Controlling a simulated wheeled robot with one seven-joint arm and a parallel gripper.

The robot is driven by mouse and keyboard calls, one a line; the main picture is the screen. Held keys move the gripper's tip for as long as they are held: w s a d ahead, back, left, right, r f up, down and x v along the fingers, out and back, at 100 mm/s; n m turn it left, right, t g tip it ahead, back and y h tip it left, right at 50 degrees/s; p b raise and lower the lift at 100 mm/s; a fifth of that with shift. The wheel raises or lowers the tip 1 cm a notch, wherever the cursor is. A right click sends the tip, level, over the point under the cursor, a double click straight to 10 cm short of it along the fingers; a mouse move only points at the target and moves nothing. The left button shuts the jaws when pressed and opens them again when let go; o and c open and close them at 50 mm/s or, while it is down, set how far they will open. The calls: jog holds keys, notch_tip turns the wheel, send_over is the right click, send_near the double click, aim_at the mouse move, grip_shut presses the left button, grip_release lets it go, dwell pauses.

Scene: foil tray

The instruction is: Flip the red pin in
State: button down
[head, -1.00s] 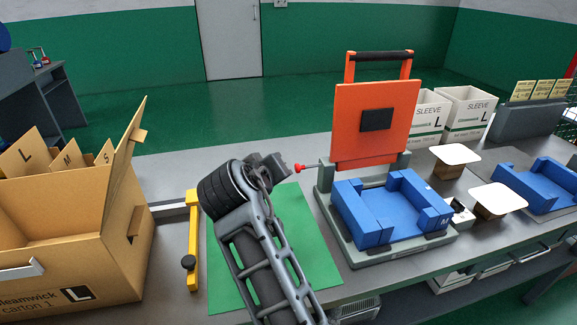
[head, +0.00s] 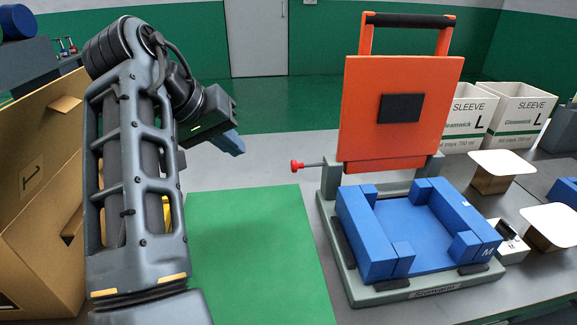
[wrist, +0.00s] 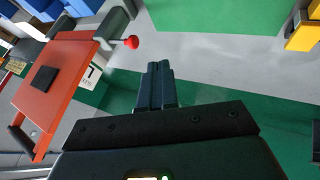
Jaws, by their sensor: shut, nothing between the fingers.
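The red pin (head: 296,165) has a red knob on a thin metal rod. It sticks out to the left from the hinge side of the grey press base (head: 330,180), below the raised orange lid (head: 365,125). In the wrist view the red knob (wrist: 131,42) shows at the upper left, beside the orange lid (wrist: 62,82). My gripper (head: 235,148) is up and to the left of the pin, clear of it. Its fingers (wrist: 158,80) are closed together with nothing between them.
A blue M-marked nest (head: 375,225) sits on the base. A green mat (head: 250,250) lies to its left, bare. A cardboard carton (head: 30,200) stands far left, behind my arm. White sleeve boxes (head: 515,115) and white-topped blocks (head: 500,165) stand to the right.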

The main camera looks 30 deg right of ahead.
aim_at(300, 165)
jog(key=shift+d, duration=0.1)
jog(key=w+d+f+p, duration=0.1)
jog(key=d+f+p, duration=0.1)
jog(key=d+f, duration=0.6)
jog(key=shift+w+d, duration=0.2)
jog(key=shift+d, duration=0.45)
jog(key=shift+d, duration=0.1)
jog(key=d, duration=0.1)
jog(key=s+d+p, duration=0.1)
jog(key=d, duration=0.1)
jog(key=shift+r, duration=0.15)
jog(key=shift+d, duration=0.15)
jog(key=shift+s, duration=0.1)
